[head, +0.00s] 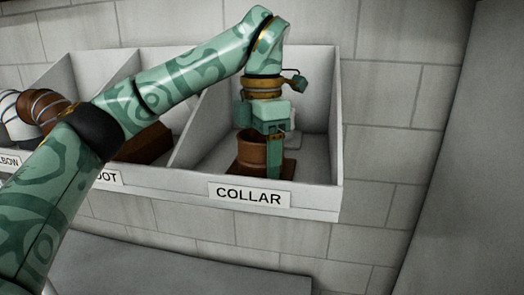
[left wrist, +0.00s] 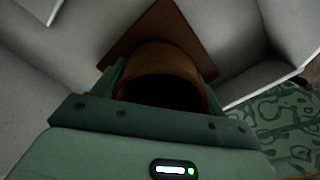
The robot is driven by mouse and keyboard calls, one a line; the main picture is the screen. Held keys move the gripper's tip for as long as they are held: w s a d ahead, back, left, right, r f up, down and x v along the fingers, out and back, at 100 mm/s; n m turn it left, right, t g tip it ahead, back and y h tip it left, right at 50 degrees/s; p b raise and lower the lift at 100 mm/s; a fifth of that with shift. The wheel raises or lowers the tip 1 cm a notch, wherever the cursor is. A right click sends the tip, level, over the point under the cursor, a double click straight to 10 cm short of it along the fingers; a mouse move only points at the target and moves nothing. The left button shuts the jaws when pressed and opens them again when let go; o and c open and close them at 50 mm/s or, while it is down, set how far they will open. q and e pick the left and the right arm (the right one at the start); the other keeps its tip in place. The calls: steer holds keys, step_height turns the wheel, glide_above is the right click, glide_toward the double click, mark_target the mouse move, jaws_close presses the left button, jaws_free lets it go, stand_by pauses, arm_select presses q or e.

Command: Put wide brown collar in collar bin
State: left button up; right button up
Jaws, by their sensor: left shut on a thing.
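The wide brown collar (head: 251,153) is a short brown cylinder on a square flange, inside the bin compartment labelled COLLAR (head: 309,170). My left gripper (head: 268,160) reaches down into this compartment and is shut on the collar. In the left wrist view, the collar (left wrist: 160,58) sits between the two fingers, its round opening facing the camera and its square flange beyond. The collar looks upright and low in the compartment; whether its flange touches the floor I cannot tell. My right gripper is not in view.
Left of the collar compartment, behind a slanted-looking divider, is a compartment with a brown piece (head: 146,144). Further left, a compartment holds a ringed brown elbow (head: 43,107). A block wall (head: 385,125) stands behind the bins. A grey surface (head: 170,275) lies below.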

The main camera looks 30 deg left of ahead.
arm_select(q)
steer(key=shift+s, duration=0.1)
steer(key=o, duration=1)
steer(key=shift+s, duration=0.15)
steer(key=shift+o, duration=0.2)
steer(key=shift+f, duration=0.1)
steer(key=shift+r, duration=0.2)
step_height(320, 180, up, 12)
